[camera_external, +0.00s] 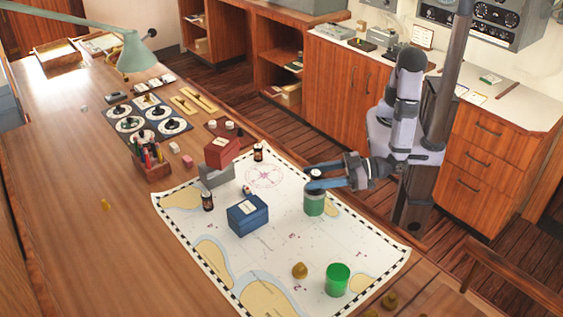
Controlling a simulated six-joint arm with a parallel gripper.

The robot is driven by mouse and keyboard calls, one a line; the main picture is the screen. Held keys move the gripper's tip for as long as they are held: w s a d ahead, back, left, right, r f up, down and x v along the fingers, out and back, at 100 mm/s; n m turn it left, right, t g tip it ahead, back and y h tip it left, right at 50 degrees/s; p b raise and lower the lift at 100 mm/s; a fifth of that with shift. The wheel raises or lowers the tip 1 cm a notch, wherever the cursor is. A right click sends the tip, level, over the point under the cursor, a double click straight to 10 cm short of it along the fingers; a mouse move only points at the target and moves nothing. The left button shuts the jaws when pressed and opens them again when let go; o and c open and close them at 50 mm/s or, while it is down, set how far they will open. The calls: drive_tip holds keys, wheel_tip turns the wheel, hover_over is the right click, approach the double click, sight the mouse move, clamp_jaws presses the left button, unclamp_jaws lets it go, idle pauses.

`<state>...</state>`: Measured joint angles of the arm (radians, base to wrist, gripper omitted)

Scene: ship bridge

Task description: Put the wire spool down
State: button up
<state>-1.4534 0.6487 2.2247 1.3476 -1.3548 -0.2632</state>
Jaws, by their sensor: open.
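A green cylindrical thing with a dark top, which looks like the wire spool (314,206), stands upright on the nautical chart (280,250), near its right edge. My gripper (315,178) reaches in from the right with its blue fingers on either side of the top of this thing. The fingers are open. I cannot tell whether either finger touches it. The fingers hide part of its upper end.
A blue box (248,215), a dark bottle (208,201), a bright green cup (337,280) and a yellow knob-like piece (300,270) stand on the chart. Chart between cup and spool is clear.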

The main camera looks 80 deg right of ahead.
drive_tip(key=shift+s+r, duration=0.1)
drive_tip(key=shift+r, duration=0.1)
drive_tip(key=b+v, duration=0.3)
drive_tip(key=v, duration=0.9)
drive_tip(key=shift+a+f, duration=0.1)
